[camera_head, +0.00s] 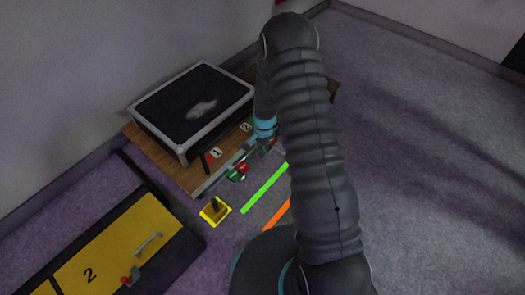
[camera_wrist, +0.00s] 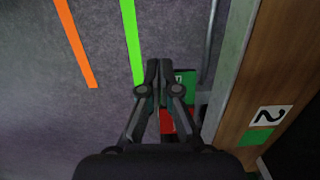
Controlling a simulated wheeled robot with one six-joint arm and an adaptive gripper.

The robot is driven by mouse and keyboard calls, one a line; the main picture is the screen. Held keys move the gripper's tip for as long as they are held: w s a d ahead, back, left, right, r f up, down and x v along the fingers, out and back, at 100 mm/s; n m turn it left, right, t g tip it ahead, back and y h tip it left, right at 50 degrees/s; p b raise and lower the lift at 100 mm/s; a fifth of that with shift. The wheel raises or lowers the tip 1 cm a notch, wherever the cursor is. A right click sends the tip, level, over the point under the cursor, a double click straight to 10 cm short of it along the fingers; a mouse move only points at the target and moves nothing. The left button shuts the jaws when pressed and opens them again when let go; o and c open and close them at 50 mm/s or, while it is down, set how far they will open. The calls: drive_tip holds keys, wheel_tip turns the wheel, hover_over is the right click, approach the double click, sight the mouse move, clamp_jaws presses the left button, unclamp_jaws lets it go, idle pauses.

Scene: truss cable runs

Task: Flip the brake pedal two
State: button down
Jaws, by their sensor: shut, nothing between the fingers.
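The number 2 label (camera_head: 246,127) is on the side of the wooden platform (camera_head: 190,178); it also shows in the wrist view (camera_wrist: 272,117), with a green patch below it. In the wrist view a red and green part (camera_wrist: 188,78) lies behind and right of my gripper (camera_wrist: 158,66), partly hidden by its fingers. It may be brake pedal two, but I cannot tell its position. My gripper's fingers are together and empty, pointing along the floor beside the platform. In the head view my arm hides most of the gripper and that pedal. Another red and green part (camera_head: 238,173) shows near the number 1 label (camera_head: 215,153).
A black case (camera_head: 195,105) lies on the platform. A green strip (camera_head: 264,188) and an orange strip (camera_head: 277,214) mark the floor. A yellow item (camera_head: 215,210) and a yellow cabinet marked 2 (camera_head: 120,255) stand at lower left. The floor at right is clear.

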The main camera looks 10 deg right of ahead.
drive_tip(key=shift+f, duration=0.1)
wheel_tip(320, 180, up, 14)
drive_tip(key=s+a+p, duration=0.1)
drive_tip(key=a+p, duration=0.1)
drive_tip(key=p, duration=0.1)
drive_tip(key=shift+s+a, duration=0.15)
drive_tip(key=shift+s, duration=0.15)
idle(0.4)
